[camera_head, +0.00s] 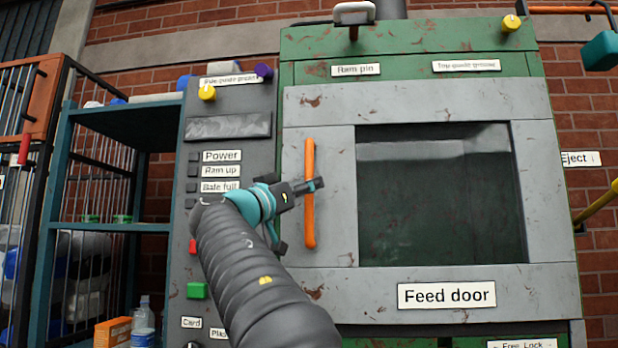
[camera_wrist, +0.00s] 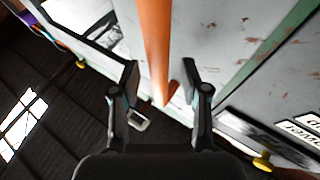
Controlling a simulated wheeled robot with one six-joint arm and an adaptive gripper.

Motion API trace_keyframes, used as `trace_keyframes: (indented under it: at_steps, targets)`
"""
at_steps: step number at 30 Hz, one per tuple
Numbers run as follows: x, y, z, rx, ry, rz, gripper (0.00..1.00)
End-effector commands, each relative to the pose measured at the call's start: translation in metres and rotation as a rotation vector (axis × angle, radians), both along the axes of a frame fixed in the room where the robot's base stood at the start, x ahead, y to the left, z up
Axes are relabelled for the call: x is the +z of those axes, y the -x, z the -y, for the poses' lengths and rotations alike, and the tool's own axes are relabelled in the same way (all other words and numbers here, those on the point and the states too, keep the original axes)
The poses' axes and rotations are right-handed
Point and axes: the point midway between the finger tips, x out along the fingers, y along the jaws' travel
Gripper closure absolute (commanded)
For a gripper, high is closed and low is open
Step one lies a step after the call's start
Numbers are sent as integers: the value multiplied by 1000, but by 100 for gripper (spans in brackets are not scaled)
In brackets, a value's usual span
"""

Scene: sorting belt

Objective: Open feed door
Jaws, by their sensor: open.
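The feed door (camera_head: 440,278) is a worn grey panel with a dark window (camera_head: 440,200) and a "Feed door" label, set in a green machine. It looks shut. Its orange upright handle (camera_head: 310,215) is on the door's left side. My gripper (camera_head: 318,184) is at the handle in the head view. In the wrist view, the handle (camera_wrist: 155,45) runs between the two open fingers of my gripper (camera_wrist: 160,82). A gap shows on each side of the handle, and I cannot tell whether either finger touches it.
A grey control panel (camera_head: 228,128) with labels and red and green buttons (camera_head: 197,291) stands left of the door. A teal shelf (camera_head: 125,112) with bottles and boxes is farther left. A yellow bar (camera_head: 597,203) sticks out at the right by the "Eject" label.

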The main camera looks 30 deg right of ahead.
Motion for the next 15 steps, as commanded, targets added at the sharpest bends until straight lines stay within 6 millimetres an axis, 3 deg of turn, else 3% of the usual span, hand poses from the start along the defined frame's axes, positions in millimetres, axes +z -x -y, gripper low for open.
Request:
trace_keyframes:
  at_steps: [6,15]
  targets:
    - [6,-5,13,0,-1,0,55]
    - [6,-6,14,1,-1,-1,55]
